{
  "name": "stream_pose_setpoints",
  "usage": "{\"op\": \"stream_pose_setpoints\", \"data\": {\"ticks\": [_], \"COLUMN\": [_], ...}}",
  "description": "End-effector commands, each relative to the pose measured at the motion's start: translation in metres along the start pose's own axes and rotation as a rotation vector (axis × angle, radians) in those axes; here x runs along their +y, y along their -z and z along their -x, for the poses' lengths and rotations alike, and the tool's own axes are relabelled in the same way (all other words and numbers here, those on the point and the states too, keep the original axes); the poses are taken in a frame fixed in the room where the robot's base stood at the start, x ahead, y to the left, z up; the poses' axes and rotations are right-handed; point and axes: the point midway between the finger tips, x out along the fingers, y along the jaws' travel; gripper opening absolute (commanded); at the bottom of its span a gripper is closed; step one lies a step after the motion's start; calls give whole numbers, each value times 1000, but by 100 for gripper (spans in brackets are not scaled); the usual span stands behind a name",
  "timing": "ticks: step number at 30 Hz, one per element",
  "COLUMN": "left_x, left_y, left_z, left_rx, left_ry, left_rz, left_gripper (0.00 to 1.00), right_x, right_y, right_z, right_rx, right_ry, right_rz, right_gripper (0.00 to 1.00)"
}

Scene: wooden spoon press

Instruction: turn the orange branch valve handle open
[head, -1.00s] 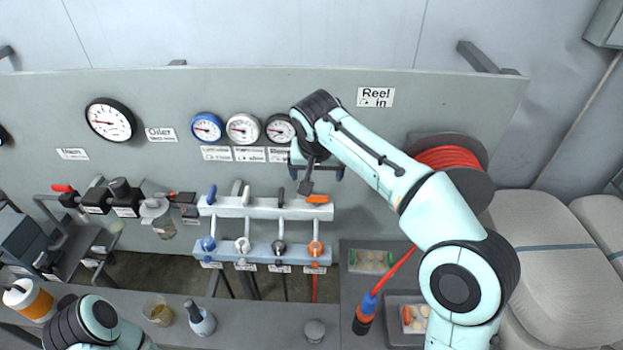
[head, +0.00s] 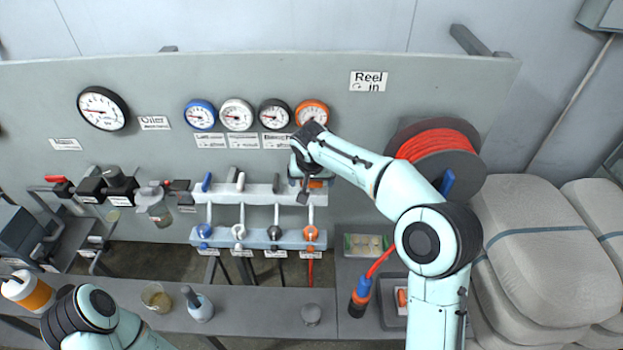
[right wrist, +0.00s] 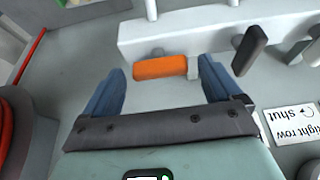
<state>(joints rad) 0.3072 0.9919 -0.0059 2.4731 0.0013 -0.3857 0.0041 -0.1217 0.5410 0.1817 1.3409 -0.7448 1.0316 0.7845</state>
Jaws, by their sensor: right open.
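The orange branch valve handle (head: 318,184) sits at the right end of the upper white manifold bar (head: 262,194), mostly covered by my right gripper (head: 306,186) in the head view. In the right wrist view the orange handle (right wrist: 160,67) lies crosswise, parallel to the bar. My right gripper (right wrist: 160,70) is open, with one blue finger at each end of the handle. The gap at each end looks small, and I cannot tell whether either finger touches it. My left gripper is out of view; only part of that arm shows at lower left.
A black handle (right wrist: 249,50) stands close beside the right finger. Below is a second bar (head: 262,238) with round valves. An orange-rimmed gauge (head: 312,113) is above. A red hose reel (head: 436,150) is at right. A bench (head: 250,305) holds a jar and a bottle.

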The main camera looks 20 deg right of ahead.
Motion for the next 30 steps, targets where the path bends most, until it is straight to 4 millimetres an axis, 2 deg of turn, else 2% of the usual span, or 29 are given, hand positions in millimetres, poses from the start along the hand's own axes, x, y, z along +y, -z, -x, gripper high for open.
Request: {"op": "stream_pose_setpoints", "data": {"ticks": [6, 11, 12, 23, 30], "left_x": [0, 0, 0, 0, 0], "left_y": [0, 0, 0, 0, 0], "left_z": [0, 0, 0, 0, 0], "left_rx": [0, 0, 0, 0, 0], "left_ry": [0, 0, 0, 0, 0], "left_rz": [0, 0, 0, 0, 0], "left_gripper": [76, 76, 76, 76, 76], "right_x": [0, 0, 0, 1, 2], "right_y": [0, 0, 0, 0, 1], "right_z": [0, 0, 0, 0, 1], "right_rx": [0, 0, 0, -1, 1], "right_ry": [0, 0, 0, 18, 77], "right_rz": [0, 0, 0, 46, 183], "right_gripper": [92, 39, 35, 35, 36]}}
